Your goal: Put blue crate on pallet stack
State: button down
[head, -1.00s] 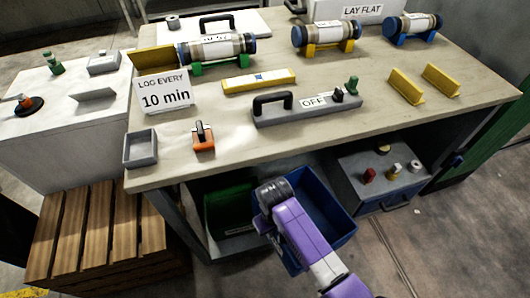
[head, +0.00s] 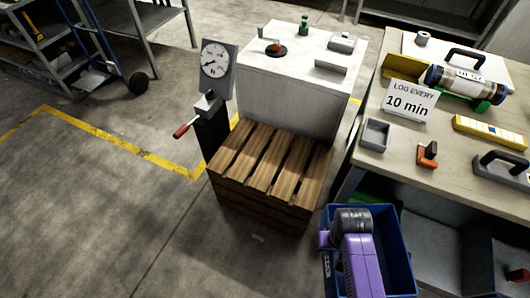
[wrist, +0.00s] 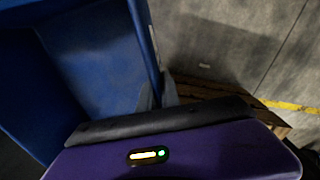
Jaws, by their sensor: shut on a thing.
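The blue crate (head: 392,245) is at the lower right of the head view, in front of the workbench's left end. It also fills the left of the wrist view (wrist: 95,55). My gripper (wrist: 160,92) is shut on the crate's side wall; in the head view my purple arm hides the fingers. The crate looks upright and empty where I can see inside. The pallet stack (head: 268,165) is made of brown slatted wood and stands left of the crate, with a bare top. A gap of floor shows between them.
The workbench (head: 400,160) is at the right, holding a sign, a grey tray and an orange-based part. A white cabinet (head: 290,95) stands behind the pallet stack. A dial gauge post with a red handle (head: 215,85) stands at its left. Floor at left is open.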

aim_at(273, 156)
jog(key=i+j, duration=0.1)
jog(key=j, duration=0.35)
jog(key=i+j+u, duration=0.1)
jog(key=j, duration=0.35)
jog(key=i+j, duration=0.2)
jog(key=j, duration=0.2)
jog(key=i+j+z, duration=0.15)
jog(key=j, duration=0.2)
jog(key=i+j, duration=0.15)
jog(key=j, duration=0.25)
jog(key=i+j+z, duration=0.15)
jog(key=j, duration=0.25)
jog(key=i+j, duration=0.15)
jog(key=j, duration=0.25)
jog(key=i+j+z, duration=0.15)
jog(key=j, duration=0.3)
